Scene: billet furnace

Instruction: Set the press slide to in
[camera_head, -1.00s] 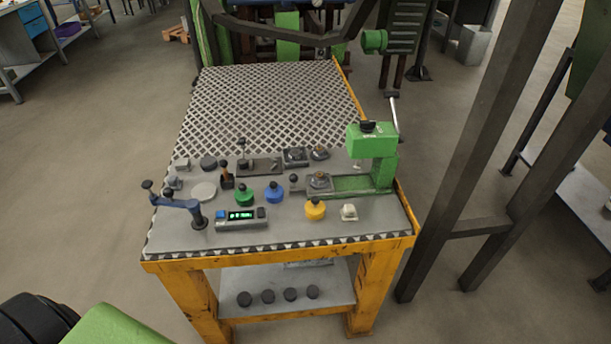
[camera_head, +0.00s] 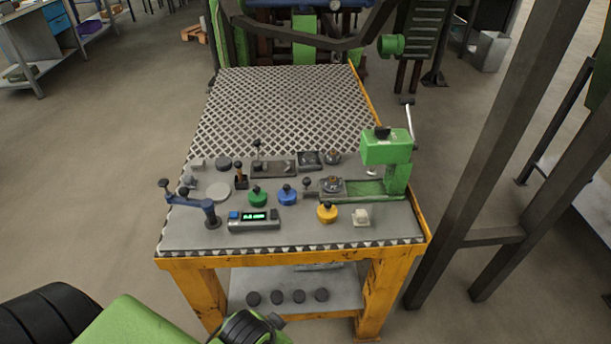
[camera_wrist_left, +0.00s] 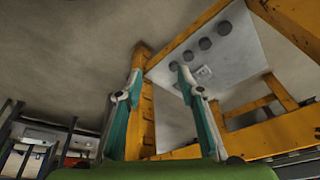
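The green press (camera_head: 386,148) stands at the right end of the yellow-framed table, its lever raised on its right side. The press slide (camera_head: 332,186) is a small grey plate bearing a round part, with a dark knob on its left end. It sits on the green base left of the press column, and appears to be out to the left of the press head. My left arm enters at the bottom left, below the table front. In the left wrist view my left gripper (camera_wrist_left: 160,80) is open and empty, its two teal fingers apart. My right gripper is out of view.
Near the slide stand green (camera_head: 257,196), blue (camera_head: 287,195) and yellow (camera_head: 327,212) knobbed pieces, a display box (camera_head: 254,219) and a blue crank arm (camera_head: 190,202). Several dark discs lie on the lower shelf (camera_head: 340,287). The table's rear mesh area (camera_head: 285,108) is clear.

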